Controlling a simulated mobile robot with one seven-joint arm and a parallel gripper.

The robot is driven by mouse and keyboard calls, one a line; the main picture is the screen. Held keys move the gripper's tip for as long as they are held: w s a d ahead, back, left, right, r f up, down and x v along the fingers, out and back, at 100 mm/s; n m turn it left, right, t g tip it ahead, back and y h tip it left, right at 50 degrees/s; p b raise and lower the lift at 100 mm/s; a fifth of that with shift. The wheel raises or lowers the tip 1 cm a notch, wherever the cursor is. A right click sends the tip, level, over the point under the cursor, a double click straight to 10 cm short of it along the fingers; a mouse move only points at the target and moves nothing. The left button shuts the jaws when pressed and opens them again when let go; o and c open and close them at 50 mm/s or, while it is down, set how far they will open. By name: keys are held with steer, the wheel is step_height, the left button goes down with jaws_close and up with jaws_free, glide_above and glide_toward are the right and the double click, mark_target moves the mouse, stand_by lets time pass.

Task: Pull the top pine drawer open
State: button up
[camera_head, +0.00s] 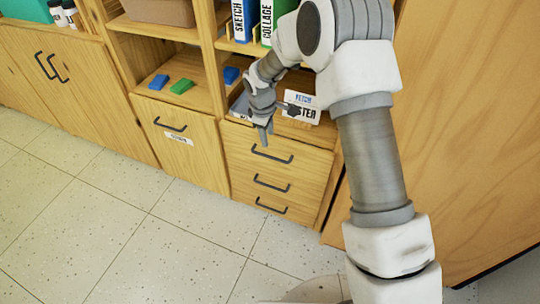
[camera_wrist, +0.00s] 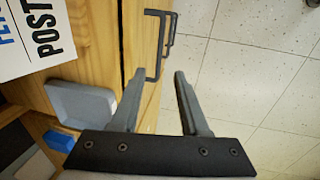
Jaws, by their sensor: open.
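The top pine drawer (camera_head: 290,148) is the upper of three stacked drawers in the cabinet, and its front looks flush and shut. Its dark bar handle (camera_head: 272,155) is just below my gripper (camera_head: 265,138). In the wrist view my gripper (camera_wrist: 160,73) is open and empty, its two fingers spread. The top handle (camera_wrist: 153,78) appears there with one end between the fingertips; I cannot tell how far beyond them it lies, and no contact shows. The drawer front is partly hidden by my gripper in the head view.
Above the drawers, a white poster sign (camera_head: 302,106) stands on the shelf, and a grey tray (camera_wrist: 80,103) shows beside my gripper. Blue and green blocks (camera_head: 181,86) lie on the left shelf. The tiled floor (camera_head: 150,240) before the drawers is clear.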

mark_target(270, 157)
steer(key=f+b, duration=0.1)
steer(key=f, duration=0.2)
steer(key=w+f+b, duration=0.1)
steer(key=f, duration=0.3)
steer(key=w+f+b, duration=0.1)
steer(key=f, duration=0.3)
steer(key=shift+d, duration=0.4)
jaws_close()
stand_by(0.7)
